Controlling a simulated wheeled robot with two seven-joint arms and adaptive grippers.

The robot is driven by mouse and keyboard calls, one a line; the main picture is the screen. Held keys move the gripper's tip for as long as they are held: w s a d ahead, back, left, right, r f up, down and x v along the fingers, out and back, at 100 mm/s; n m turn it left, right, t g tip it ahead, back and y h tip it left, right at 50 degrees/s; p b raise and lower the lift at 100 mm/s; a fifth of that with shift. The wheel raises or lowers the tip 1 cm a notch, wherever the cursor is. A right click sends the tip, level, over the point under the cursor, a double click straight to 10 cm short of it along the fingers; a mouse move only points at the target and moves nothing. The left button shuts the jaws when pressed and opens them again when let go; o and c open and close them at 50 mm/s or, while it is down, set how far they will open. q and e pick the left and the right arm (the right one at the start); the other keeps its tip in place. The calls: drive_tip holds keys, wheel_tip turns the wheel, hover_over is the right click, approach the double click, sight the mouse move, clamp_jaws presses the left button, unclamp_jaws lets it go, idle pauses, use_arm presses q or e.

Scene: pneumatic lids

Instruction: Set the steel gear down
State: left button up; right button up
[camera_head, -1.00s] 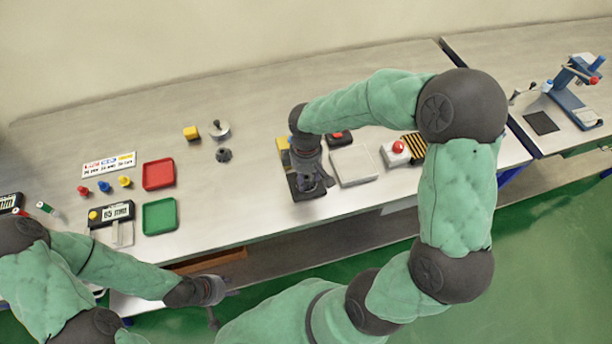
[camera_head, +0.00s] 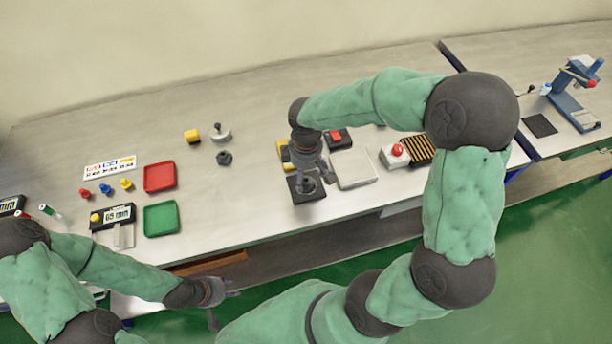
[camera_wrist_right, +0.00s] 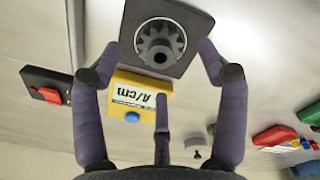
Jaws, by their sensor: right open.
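The steel gear (camera_wrist_right: 160,43) lies flat on a square black pad (camera_wrist_right: 190,20) in the right wrist view, its centre hole showing. In the head view the gear (camera_head: 306,185) shows below my right gripper on the same pad (camera_head: 318,194). My right gripper (camera_head: 310,168) is open above it. In the right wrist view its fingers (camera_wrist_right: 160,76) are spread wide, apart from the gear. My left gripper (camera_head: 218,303) hangs in front of the table's front edge, far from the gear; its fingers are too small to read.
A yellow meter (camera_wrist_right: 145,85) stands beside the pad. A pale plate (camera_head: 353,168) and a red-button box (camera_head: 395,155) stand right of it. A red tray (camera_head: 159,176), a green tray (camera_head: 161,217) and a dark nut-like part (camera_head: 224,158) lie left, with bare table between.

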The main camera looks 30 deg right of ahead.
sight(306, 180)
wheel_tip(306, 180, up, 9)
drive_tip(key=p, duration=0.2)
drive_tip(key=shift+r, duration=0.1)
